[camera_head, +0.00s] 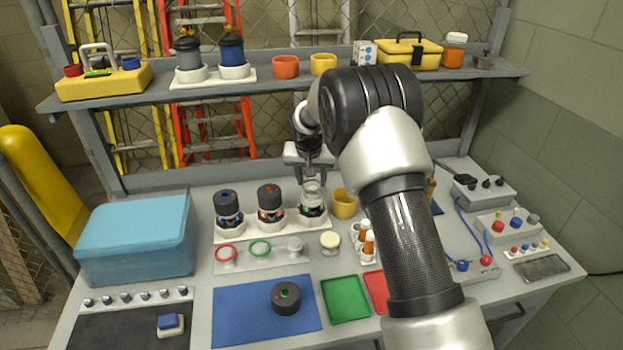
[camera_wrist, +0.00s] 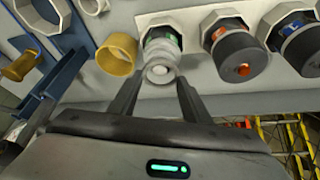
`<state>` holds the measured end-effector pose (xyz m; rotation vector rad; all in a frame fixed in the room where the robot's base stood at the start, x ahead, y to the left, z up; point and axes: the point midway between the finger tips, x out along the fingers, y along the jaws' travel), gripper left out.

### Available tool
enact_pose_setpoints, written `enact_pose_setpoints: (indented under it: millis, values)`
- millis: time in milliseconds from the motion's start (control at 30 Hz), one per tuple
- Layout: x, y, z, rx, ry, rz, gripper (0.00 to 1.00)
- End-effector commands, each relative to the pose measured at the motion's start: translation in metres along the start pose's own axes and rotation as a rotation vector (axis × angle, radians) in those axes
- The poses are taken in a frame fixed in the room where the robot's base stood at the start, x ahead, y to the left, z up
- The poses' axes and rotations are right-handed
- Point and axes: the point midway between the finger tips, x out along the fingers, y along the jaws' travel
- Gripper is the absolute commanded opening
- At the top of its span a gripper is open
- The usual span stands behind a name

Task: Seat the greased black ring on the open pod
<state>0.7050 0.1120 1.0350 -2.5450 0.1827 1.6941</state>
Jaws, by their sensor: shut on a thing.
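The open pod (camera_head: 312,210) stands at the right end of a white rack, without a black cap. It also shows in the wrist view (camera_wrist: 160,40) with a green mark. A pale, clear stepped piece (camera_wrist: 159,72) sits on or right over its end. My gripper (camera_head: 311,180) is above this pod. In the wrist view my gripper's fingertips (camera_wrist: 158,85) are on either side of the pale piece, shut on it. I cannot make out the black ring; it may be hidden at the pale piece. A black cap with a green mark (camera_head: 286,296) lies on the blue mat.
Two capped pods, blue-marked (camera_head: 227,207) and orange-marked (camera_head: 269,206), stand left of the open pod. A yellow cup (camera_head: 344,204) is close on its right. In front are a red ring (camera_head: 226,252), a green ring (camera_head: 260,248) and a cream-lidded jar (camera_head: 330,241).

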Motion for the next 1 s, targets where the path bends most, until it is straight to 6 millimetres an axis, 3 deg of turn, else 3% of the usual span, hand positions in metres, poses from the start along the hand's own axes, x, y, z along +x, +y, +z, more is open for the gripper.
enact_pose_setpoints:
  millis: [1000]
  values:
    - [0.0117, 0.0, 0.005, 0.0, 0.0, 0.0, 0.23]
